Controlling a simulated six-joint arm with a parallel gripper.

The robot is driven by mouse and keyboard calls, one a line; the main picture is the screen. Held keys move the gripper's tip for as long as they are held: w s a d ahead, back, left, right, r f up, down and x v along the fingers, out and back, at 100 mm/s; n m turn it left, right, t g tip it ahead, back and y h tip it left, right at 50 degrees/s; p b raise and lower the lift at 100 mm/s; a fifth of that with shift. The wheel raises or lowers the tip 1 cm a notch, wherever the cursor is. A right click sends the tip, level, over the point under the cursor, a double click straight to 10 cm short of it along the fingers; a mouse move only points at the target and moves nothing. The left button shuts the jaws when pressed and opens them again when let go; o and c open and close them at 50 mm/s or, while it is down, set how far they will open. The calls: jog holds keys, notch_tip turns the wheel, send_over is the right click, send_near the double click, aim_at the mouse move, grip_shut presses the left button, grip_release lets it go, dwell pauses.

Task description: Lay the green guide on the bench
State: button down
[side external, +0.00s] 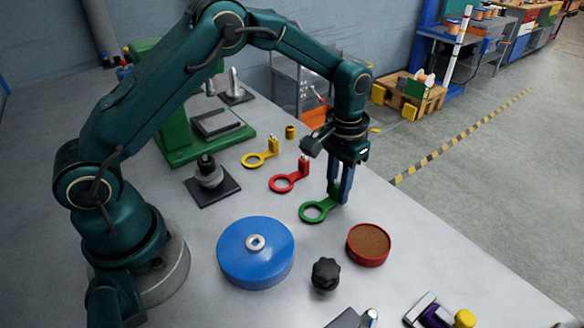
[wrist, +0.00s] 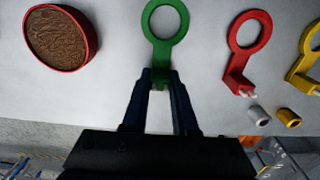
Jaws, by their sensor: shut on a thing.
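The green guide (side external: 317,211) is a ring with a short upright arm. My gripper (side external: 340,198) points down and is shut on the guide's upright arm. The guide's ring is flat and at or very close to the bench (side external: 420,250); I cannot tell whether it touches. In the wrist view the green ring (wrist: 166,19) reaches out beyond the fingertips (wrist: 162,78), and the fingers cover part of its arm.
A red guide (side external: 289,181) and a yellow guide (side external: 260,158) lie behind the green one. A red tin of brown stuff (side external: 369,245), a blue disc (side external: 255,262) and a black knob (side external: 325,275) stand in front. The bench's right edge is close to my gripper.

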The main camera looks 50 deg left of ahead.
jog(key=shift+f, duration=0.1)
jog(key=c, duration=0.7)
grip_release()
notch_tip(320, 180, up, 12)
jog(key=s+a+r+t, duration=0.2)
jog(key=s+r+t, duration=0.1)
jog(key=s+r, duration=0.5)
jog(key=shift+s+a+f+t, duration=0.15)
jog(key=shift+s+f+t, duration=0.5)
jog(key=shift+s, duration=1.25)
jog(key=shift+s+a+f+t, duration=0.2)
jog(key=shift+s+f, duration=0.75)
jog(key=shift+s, duration=1)
jog(key=shift+s+a+f+t, duration=0.15)
jog(key=shift+s+f+t, duration=0.5)
jog(key=shift+s, duration=1.25)
jog(key=shift+f, duration=0.15)
